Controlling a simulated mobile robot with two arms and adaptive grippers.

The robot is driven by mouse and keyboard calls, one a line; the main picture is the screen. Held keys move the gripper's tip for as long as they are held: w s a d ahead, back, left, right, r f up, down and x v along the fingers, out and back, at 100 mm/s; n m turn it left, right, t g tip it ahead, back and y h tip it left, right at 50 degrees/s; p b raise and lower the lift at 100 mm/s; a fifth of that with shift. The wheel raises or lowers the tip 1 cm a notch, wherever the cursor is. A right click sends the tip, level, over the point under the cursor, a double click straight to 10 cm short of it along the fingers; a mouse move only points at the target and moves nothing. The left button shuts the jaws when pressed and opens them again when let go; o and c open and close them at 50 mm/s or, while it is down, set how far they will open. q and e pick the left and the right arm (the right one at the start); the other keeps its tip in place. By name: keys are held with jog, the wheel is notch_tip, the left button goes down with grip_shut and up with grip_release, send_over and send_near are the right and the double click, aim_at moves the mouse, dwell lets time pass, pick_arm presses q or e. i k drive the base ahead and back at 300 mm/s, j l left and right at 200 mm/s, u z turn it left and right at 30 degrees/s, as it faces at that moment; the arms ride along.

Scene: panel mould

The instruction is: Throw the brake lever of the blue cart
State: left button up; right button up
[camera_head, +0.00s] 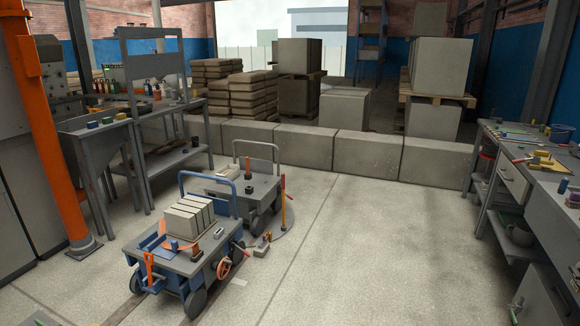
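The blue cart (178,262) stands on the floor left of centre, with a blue push handle at its far end and a stack of grey blocks (190,216) on its deck. An upright orange lever-like part (149,268) is at its near left corner. A red handwheel (223,268) is on its right side. I cannot tell for certain which part is the brake lever, or its setting. Neither of my grippers is in view.
An orange column (52,125) and a workbench (82,125) are at left. Another bench (535,165) is at right. The centre-right floor is clear.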

aim_at(245, 253)
jog(key=i+l, duration=0.1)
jog(key=i, duration=1.9)
jog(key=j+u, duration=0.05)
jog(key=j, duration=0.05)
